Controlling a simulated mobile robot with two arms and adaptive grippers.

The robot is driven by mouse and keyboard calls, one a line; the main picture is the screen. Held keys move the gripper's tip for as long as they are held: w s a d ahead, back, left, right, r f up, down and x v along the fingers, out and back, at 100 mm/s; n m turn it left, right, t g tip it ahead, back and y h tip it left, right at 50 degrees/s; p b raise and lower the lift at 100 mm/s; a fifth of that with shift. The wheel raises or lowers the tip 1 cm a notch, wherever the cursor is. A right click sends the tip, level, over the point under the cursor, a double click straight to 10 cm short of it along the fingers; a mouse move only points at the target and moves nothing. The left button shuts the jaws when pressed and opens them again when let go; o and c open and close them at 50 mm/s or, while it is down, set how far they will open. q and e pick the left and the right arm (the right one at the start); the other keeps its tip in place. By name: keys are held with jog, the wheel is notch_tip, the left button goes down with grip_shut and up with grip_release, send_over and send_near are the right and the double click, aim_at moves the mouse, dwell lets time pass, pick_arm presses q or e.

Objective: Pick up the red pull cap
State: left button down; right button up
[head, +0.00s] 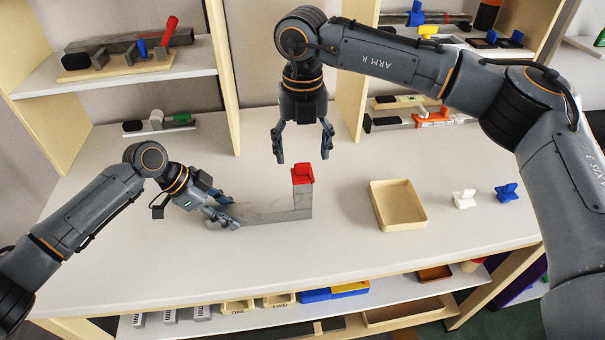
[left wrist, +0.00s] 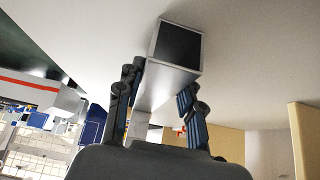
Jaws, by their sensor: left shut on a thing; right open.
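The red pull cap (head: 302,173) sits on top of the upright end of a grey metal tube piece (head: 275,215) on the table. The piece has a long low part reaching left and a short upright part at its right. My left gripper (head: 222,213) is shut on the left end of this piece. The left wrist view shows the dark, square open end of the tube (left wrist: 178,45) between the left fingers (left wrist: 158,105). My right gripper (head: 303,146) is open, empty and pointing down, just above and behind the cap in the head view, apart from it.
A shallow tan tray (head: 420,218) stands to the right of the cap, with a white part (head: 464,199) and a blue part (head: 507,192) beyond it. Shelves (head: 190,66) with tools stand behind. The table front is clear.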

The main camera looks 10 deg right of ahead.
aim_at(303, 164)
pick_arm(q)
jog(key=shift+f, duration=0.1)
pick_arm(e)
notch_tip(303, 164, down, 4)
jog(key=shift+w+f, duration=0.1)
jog(key=shift+f, duration=0.1)
jog(key=c, duration=1)
jog(key=shift+c, duration=0.2)
notch_tip(303, 164, up, 10)
jog(key=shift+f, duration=0.2)
jog(key=shift+r, duration=0.3)
jog(key=c, duration=0.3)
jog(key=shift+f, duration=0.15)
jog(key=shift+f, duration=0.9)
